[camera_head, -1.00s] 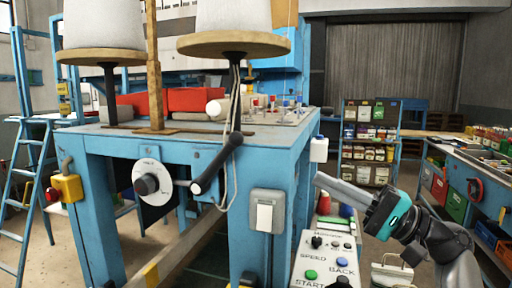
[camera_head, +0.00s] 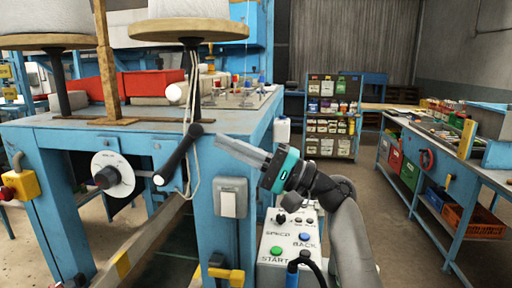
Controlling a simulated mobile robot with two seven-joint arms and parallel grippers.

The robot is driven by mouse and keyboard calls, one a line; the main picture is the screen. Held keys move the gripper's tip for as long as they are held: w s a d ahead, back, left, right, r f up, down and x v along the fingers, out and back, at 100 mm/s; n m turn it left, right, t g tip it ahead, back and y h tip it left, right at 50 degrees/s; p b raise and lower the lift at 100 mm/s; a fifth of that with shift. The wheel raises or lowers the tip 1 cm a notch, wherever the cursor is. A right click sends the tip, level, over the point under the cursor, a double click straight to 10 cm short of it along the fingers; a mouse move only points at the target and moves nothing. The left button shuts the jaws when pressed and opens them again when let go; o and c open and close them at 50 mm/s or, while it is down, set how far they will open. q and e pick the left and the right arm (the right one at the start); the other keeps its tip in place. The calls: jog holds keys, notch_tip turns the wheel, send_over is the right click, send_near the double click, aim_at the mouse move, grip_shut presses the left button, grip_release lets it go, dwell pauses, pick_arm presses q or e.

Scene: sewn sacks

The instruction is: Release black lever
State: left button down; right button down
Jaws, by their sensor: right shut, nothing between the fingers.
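My left gripper is not in view.
A white dial with a black knob (camera_head: 107,177) is left of the lever. A grey switch box (camera_head: 230,198) is below my gripper. White cords hang beside the lever.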

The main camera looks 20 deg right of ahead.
aim_at(202, 128)
jog(key=shift+x, duration=1.2)
jog(key=shift+p, duration=0.3)
jog(key=shift+w+a+r+g+p, duration=0.15)
jog(key=shift+r+g+p, duration=0.25)
jog(key=shift+r+p, duration=0.3)
jog(key=shift+h, duration=0.5)
jog(key=w+a+r+p, duration=0.1)
jog(key=p, duration=0.1)
jog(key=w+a+r+p, duration=0.1)
jog(key=a+r+p, duration=0.1)
jog(key=shift+w+a+r, duration=0.1)
jog(key=shift+a+r, duration=0.1)
jog(key=f+x, duration=0.1)
jog(key=x, duration=1)
jog(key=shift+a, duration=0.65)
jog(key=shift+r, duration=0.1)
jog(key=shift+r, duration=0.1)
